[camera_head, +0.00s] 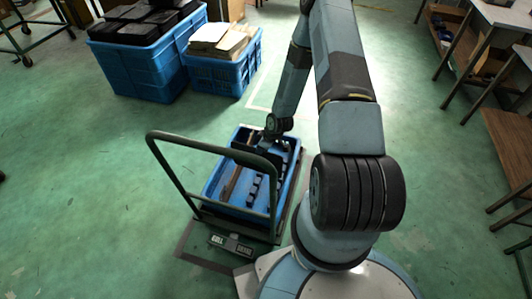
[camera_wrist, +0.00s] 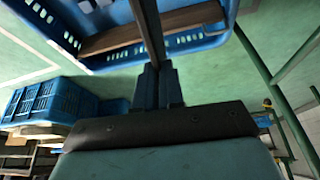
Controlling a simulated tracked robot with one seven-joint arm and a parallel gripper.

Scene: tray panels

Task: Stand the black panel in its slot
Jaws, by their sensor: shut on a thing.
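The black panel (camera_wrist: 148,28) shows in the wrist view as a dark strip running up from between my fingers, seen nearly edge-on. My gripper (camera_wrist: 157,72) is shut on it. In the head view my gripper (camera_head: 272,136) is at the far end of the blue tray (camera_head: 290,187), with the black panel (camera_head: 256,157) under it, partly behind the cart handle. Rows of small black slot blocks (camera_head: 253,188) stand on the tray floor. I cannot tell whether the panel's lower edge is in a slot.
A brown panel (camera_head: 232,181) is at the tray's left side; it also shows in the wrist view (camera_wrist: 150,30). The cart handle (camera_head: 178,176) arches over the tray's near left. Blue crates (camera_head: 150,75) stand behind, with tables (camera_head: 505,130) at right. Green floor between is free.

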